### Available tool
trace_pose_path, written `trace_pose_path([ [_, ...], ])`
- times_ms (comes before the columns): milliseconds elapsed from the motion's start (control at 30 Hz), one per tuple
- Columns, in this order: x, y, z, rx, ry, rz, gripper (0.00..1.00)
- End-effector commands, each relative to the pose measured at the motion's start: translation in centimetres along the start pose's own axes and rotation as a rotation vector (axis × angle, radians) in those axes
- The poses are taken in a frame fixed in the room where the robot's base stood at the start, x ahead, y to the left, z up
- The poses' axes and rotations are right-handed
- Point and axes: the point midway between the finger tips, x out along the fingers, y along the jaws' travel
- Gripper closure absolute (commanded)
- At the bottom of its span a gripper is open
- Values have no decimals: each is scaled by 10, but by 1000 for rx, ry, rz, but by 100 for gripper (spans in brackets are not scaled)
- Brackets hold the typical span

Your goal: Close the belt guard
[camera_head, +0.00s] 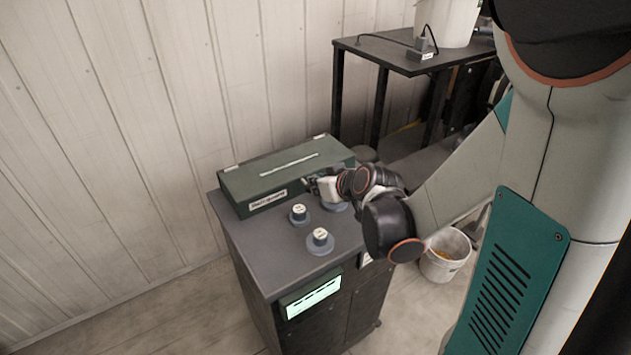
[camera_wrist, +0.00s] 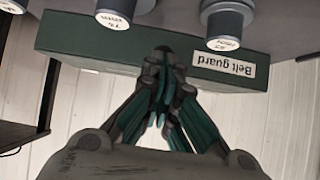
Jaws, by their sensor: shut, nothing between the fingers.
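The belt guard (camera_head: 285,173) is a long green box-like cover with a pale strip on top and a white label on its front. It lies flat at the back of the dark cabinet top (camera_head: 268,243) and looks closed. In the wrist view the green front of the belt guard (camera_wrist: 100,48) spans the picture, with its label to the right. My gripper (camera_head: 310,184) is at the front face of the guard, near its right end. In the wrist view my gripper (camera_wrist: 163,55) is shut and empty, its tips at or very near the green face; contact is unclear.
Labelled round knobs stand in front of the guard, including one at the front (camera_head: 320,241) and one behind it (camera_head: 298,214). A lit display (camera_head: 312,296) is on the cabinet front. A white bucket (camera_head: 444,256) stands right; a dark table (camera_head: 405,50) stands behind.

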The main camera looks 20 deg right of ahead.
Motion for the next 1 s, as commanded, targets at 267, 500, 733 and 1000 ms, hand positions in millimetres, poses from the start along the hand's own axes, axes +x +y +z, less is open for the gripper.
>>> trace_pose_path([
  [267,8,0,13,0,0,0,100],
  [500,8,0,14,0,0,0,100],
  [733,8,0,13,0,0,0,100],
  [1000,1,-2,-2,1,0,-1,100],
])
